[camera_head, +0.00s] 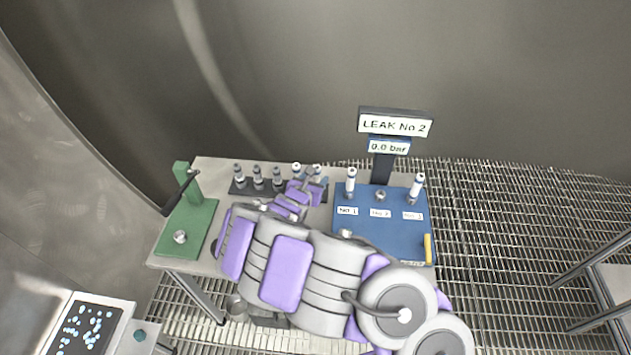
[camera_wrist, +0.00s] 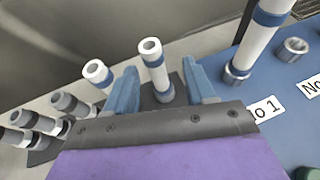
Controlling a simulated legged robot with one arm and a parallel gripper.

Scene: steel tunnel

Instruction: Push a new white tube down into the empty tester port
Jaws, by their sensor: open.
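Two white tubes with blue bands stand upright in the dark rack beside the tester. The right one (camera_wrist: 155,66) appears between the open blue fingers of my gripper (camera_wrist: 161,72), with gaps on both sides. The left white tube (camera_wrist: 98,75) is just outside the left finger. In the head view my gripper (camera_head: 312,184) is at the rack's right end, in front of the white tubes. The blue tester (camera_head: 379,228) has white tubes in its left port (camera_head: 350,184) and right port (camera_head: 417,188). Its middle port (camera_head: 380,195) is empty.
Several grey tubes (camera_head: 258,177) fill the rack's left side. A green press with a lever (camera_head: 187,215) stands at the table's left end. A sign (camera_head: 395,125) behind the tester reads "LEAK No.2", with "0.0 bar" below. A yellow piece (camera_head: 428,248) is at the tester's right edge.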

